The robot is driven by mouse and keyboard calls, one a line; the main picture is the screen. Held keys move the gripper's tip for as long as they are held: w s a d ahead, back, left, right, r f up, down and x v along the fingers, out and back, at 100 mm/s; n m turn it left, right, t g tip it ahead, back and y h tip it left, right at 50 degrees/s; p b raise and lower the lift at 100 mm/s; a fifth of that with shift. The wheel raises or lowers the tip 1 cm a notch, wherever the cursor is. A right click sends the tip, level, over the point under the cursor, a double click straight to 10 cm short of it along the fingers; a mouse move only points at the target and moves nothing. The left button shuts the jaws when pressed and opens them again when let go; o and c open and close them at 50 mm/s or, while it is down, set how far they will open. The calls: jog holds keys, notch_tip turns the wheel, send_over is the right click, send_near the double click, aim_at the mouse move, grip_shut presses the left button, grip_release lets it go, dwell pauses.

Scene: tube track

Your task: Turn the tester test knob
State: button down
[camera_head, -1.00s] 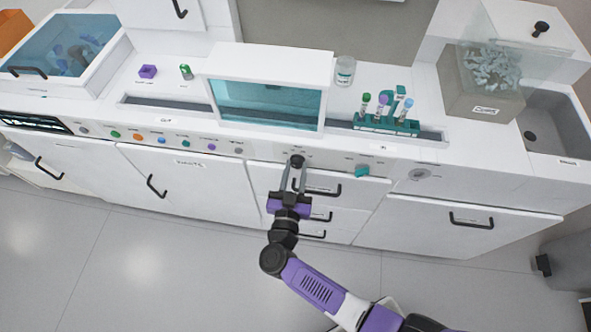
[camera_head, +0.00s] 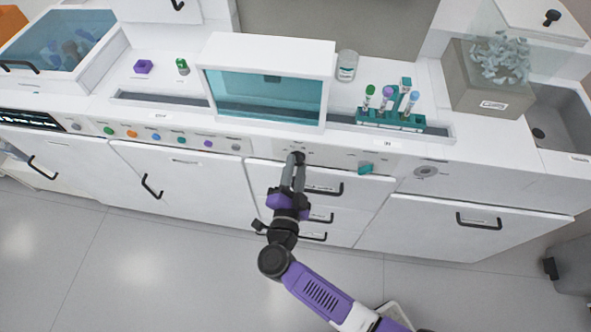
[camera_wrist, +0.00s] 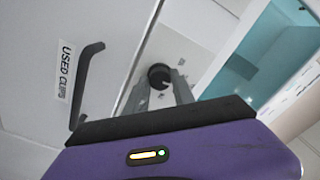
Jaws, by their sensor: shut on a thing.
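The black round test knob (camera_head: 298,157) sits on the white front panel below the teal-windowed tester (camera_head: 262,100). My gripper (camera_head: 294,164) reaches up to it from below, with its grey fingers shut on the knob. In the wrist view the knob (camera_wrist: 158,75) shows between the fingertips (camera_wrist: 158,88), with a finger on each side. The wrist view is rolled, so the panel looks slanted. The fingers hide part of the knob's sides.
A teal switch (camera_head: 365,168) is on the panel to the right, and a round grey dial (camera_head: 426,171) beyond it. Drawer handles (camera_head: 323,188) lie just below and beside my gripper. A teal tube rack (camera_head: 390,121) stands on the counter.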

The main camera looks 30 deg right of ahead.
jog(key=m+b, duration=0.2)
jog(key=m, duration=0.3)
jog(key=shift+f+m+b, duration=0.1)
jog(key=shift+m+b, duration=0.2)
jog(key=shift+b, duration=0.05)
dwell(0.5)
jog(key=c, duration=1.1)
grip_release()
jog(key=shift+o, duration=0.2)
jog(key=v, duration=0.8)
jog(key=shift+b, duration=0.45)
jog(key=shift+w, duration=0.1)
